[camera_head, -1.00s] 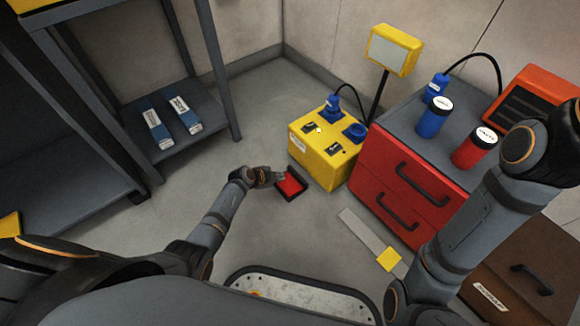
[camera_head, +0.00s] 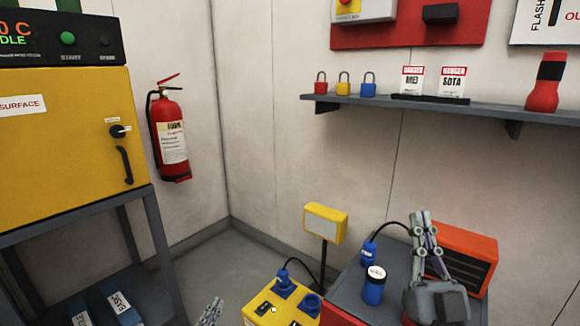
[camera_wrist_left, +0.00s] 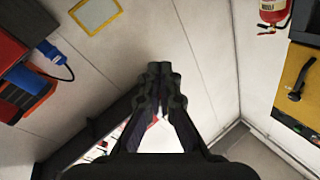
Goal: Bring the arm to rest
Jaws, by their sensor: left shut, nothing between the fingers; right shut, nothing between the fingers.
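My left gripper (camera_head: 215,304) shows at the bottom edge of the head view, left of the yellow power box (camera_head: 262,312), with its fingers pointing up. In the left wrist view its fingertips (camera_wrist_left: 160,70) are together and empty, in front of bare wall. My right gripper (camera_head: 420,217) is raised with its fingers up, in front of the orange unit (camera_head: 465,255) and above the grey bench top (camera_head: 402,270). Its fingers are shut with nothing between them. Most of both arms is out of the head view.
A yellow lamp (camera_head: 320,223) rises behind the power box. A yellow oven (camera_head: 60,135) and a red extinguisher (camera_head: 172,140) are at left. A wall shelf (camera_head: 440,108) holds padlocks and tags.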

